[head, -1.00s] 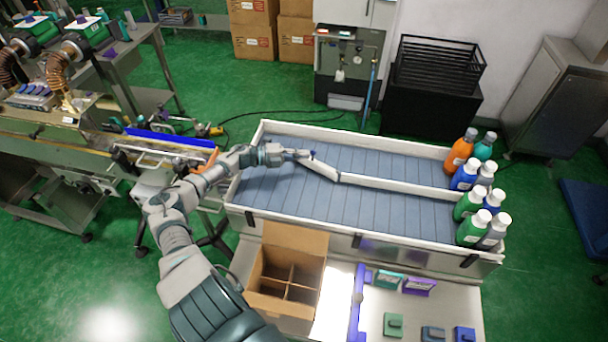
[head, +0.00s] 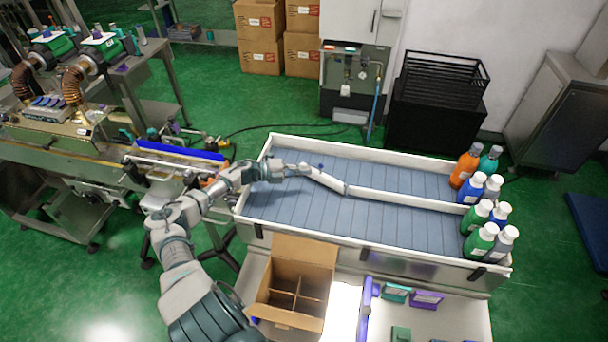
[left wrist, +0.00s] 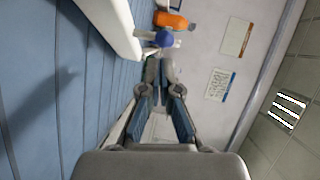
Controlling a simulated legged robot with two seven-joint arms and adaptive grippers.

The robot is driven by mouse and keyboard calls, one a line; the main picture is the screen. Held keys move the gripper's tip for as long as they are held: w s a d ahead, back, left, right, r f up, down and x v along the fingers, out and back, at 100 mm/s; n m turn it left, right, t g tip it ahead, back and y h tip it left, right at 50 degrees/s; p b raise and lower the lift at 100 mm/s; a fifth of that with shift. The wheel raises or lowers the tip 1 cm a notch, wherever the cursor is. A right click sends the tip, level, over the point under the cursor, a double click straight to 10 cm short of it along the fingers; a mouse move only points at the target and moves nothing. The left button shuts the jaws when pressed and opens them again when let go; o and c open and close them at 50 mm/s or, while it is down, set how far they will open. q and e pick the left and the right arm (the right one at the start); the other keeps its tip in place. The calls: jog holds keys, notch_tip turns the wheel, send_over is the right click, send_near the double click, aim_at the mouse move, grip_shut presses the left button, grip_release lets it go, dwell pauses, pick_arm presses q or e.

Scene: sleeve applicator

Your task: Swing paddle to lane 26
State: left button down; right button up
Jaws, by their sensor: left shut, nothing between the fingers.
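The paddle (head: 328,181) is a white bar at the left end of the white lane divider, angled toward the back left across the grey-blue conveyor (head: 400,220). No lane number is readable. My right gripper is out of view.
Several bottles, among them an orange one (head: 466,166), stand at the conveyor's right end. White rails edge the conveyor. An open divided carton (head: 300,252) stands in front. A machine with a blue strip (head: 180,150) is at the left. The belt's middle is clear.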

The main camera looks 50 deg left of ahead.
pick_arm(q)
jog(key=w+a+v, duration=0.1)
jog(key=v, duration=0.9)
jog(key=shift+s+a+r, duration=0.15)
jog(key=shift+s+a, duration=0.15)
jog(key=shift+a, duration=0.1)
jog(key=shift+w+a, duration=0.1)
